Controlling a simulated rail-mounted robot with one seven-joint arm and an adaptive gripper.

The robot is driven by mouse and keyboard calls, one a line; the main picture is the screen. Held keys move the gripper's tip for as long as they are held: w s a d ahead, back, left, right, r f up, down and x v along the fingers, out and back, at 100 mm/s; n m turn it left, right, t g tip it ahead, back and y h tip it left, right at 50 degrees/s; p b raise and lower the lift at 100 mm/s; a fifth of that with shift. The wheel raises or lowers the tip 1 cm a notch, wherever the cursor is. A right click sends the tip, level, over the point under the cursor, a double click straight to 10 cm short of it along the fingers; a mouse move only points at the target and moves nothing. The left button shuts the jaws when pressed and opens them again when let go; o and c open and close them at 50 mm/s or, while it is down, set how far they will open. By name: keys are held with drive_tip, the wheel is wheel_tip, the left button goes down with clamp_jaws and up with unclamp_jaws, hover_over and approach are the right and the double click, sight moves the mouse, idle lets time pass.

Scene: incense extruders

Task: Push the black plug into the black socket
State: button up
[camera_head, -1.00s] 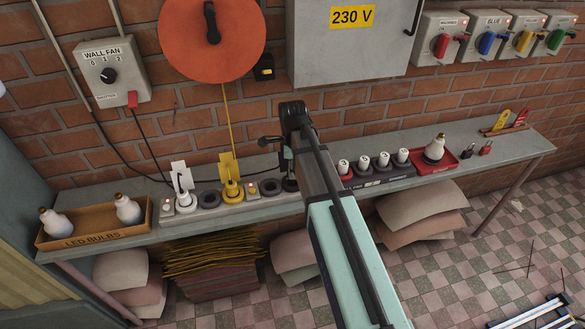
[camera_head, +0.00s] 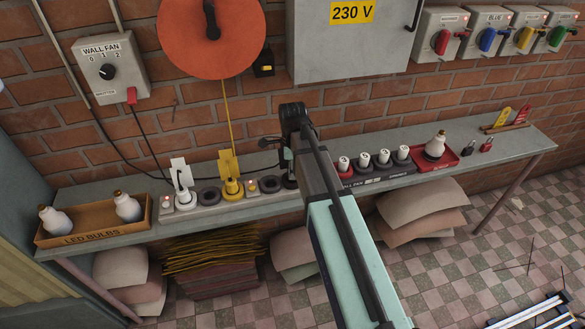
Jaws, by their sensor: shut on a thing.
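My gripper (camera_head: 286,163) is at the back of the bench, over the right part of the grey socket strip. It is seen from behind and partly covered by my own arm. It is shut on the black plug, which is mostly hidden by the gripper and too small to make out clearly. Dark round sockets show on the strip, one (camera_head: 270,186) just left of the gripper and another (camera_head: 290,182) right below it, partly covered. I cannot tell from this view whether the plug touches a socket.
A white plug (camera_head: 183,194) and a yellow plug (camera_head: 232,187) stand in the strip to the left. A bulb box (camera_head: 95,236) is at the far left. A dark rack (camera_head: 377,178) of white-topped pieces and a red tray (camera_head: 466,153) are on the right. The brick wall is close behind.

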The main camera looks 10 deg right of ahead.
drive_tip(key=shift+f, duration=0.65)
drive_tip(key=o, duration=1.2)
drive_tip(key=shift+o, duration=0.2)
